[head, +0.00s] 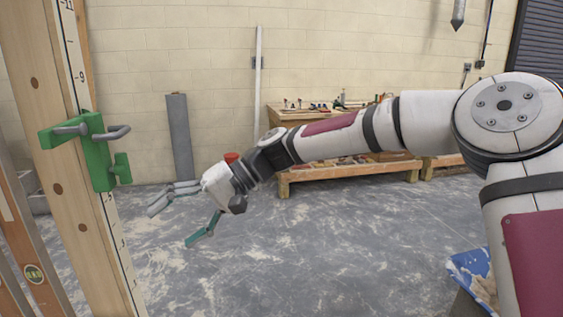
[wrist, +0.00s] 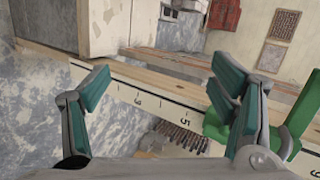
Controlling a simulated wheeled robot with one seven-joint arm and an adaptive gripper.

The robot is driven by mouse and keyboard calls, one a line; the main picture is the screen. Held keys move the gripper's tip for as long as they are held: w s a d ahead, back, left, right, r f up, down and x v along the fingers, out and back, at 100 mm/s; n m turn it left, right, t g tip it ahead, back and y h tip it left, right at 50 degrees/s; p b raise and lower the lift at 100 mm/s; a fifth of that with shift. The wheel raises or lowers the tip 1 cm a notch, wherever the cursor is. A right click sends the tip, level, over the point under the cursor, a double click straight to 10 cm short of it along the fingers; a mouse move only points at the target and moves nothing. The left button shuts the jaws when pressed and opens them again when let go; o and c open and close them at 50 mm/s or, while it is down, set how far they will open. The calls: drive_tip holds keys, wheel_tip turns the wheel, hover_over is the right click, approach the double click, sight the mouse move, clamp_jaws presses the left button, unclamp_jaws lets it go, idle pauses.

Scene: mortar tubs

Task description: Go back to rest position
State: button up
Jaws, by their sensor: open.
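My arm reaches from the right side of the head view toward the left. My gripper (head: 178,218) hangs at its end, above the grey floor and right of a wooden post. The wrist view shows the gripper (wrist: 165,100) with its teal-padded fingers spread wide and nothing between them. Beyond the fingers, the wrist view shows the post's measuring scale (wrist: 140,97). A green clamp (wrist: 218,128) sits behind the right fingers in that view and is partly hidden by them.
The wooden post (head: 50,150) with its green clamp (head: 97,158) stands at the left. A wooden workbench (head: 300,180) with tools stands by the back wall. A grey panel (head: 179,135) leans on the wall. The floor (head: 300,260) below my arm is mostly clear.

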drive_tip(key=s+d+f+t+h, duration=0.1)
drive_tip(key=s+d+h, duration=0.25)
drive_tip(key=d, duration=0.35)
drive_tip(key=s+d+f+m+t+h, duration=0.1)
drive_tip(key=s+d+t+h, duration=0.15)
drive_tip(key=s+d, duration=0.4)
drive_tip(key=s+d+f+h, duration=0.1)
drive_tip(key=s+d+h, duration=0.15)
drive_tip(key=d, duration=0.65)
drive_tip(key=s+d+m+t+h, duration=0.3)
drive_tip(key=s+d+m, duration=0.1)
drive_tip(key=s+d, duration=1.35)
wheel_tip(320, 180, up, 20)
drive_tip(key=t+p, duration=0.2)
drive_tip(key=p, duration=1.5)
drive_tip(key=shift+a+t, duration=0.35)
drive_tip(key=shift+f, duration=0.1)
